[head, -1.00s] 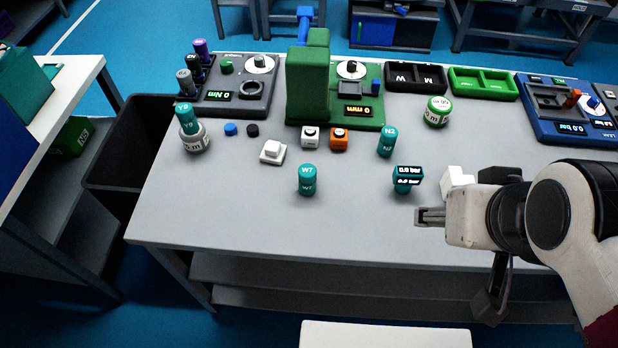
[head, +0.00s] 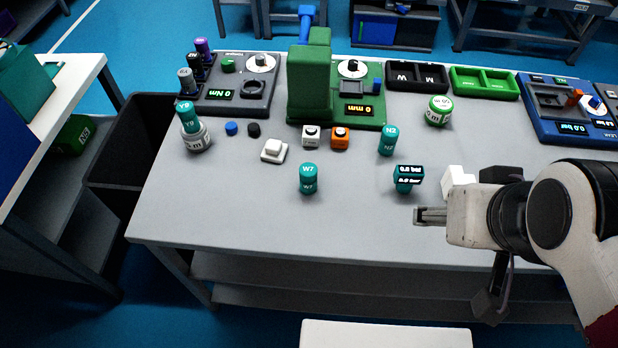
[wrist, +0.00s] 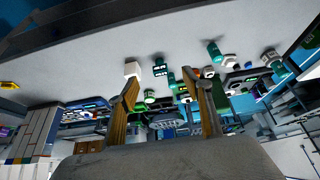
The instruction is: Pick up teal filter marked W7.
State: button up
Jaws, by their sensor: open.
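The teal filter marked W7 (head: 308,179) stands upright on the grey table, near its front middle. In the wrist view a teal cylinder (wrist: 214,49) that looks like it stands beyond my fingers. My gripper (head: 418,216) is to the right of the filter in the head view, above the front part of the table, well apart from it. In the wrist view my gripper (wrist: 166,95) has its two fingers spread, with nothing held between them.
A white button box (head: 273,151) is behind W7. The table front is clear.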

aim_at(315, 178)
jog(key=shift+w, duration=0.15)
